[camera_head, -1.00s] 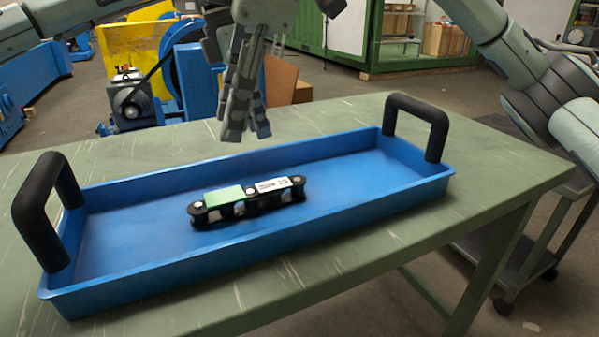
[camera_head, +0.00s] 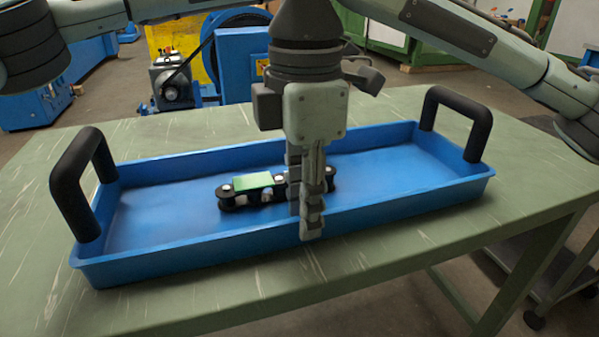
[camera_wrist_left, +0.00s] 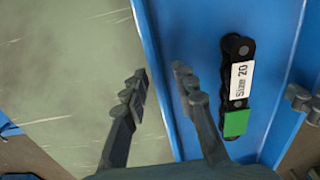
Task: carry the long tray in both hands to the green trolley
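The long blue tray (camera_head: 170,258) lies on a green table, with a black handle at each end: left (camera_head: 66,180) and right (camera_head: 478,135). A black chain piece (camera_head: 240,199) with a green plate and a "Size 20" label lies inside; it also shows in the left wrist view (camera_wrist_left: 238,80). My right gripper (camera_head: 303,215) points down at the tray's near long wall, fingers apart. In the left wrist view my left gripper (camera_wrist_left: 158,88) is open, its fingers either side of the far long wall (camera_wrist_left: 162,60). In the head view it is mostly hidden behind the right one.
The green table (camera_head: 40,285) has bare room around the tray. A dark wheeled frame (camera_head: 535,318) stands beyond the table's right edge. Blue and yellow machinery (camera_head: 240,65) stands behind. No green trolley is clearly visible.

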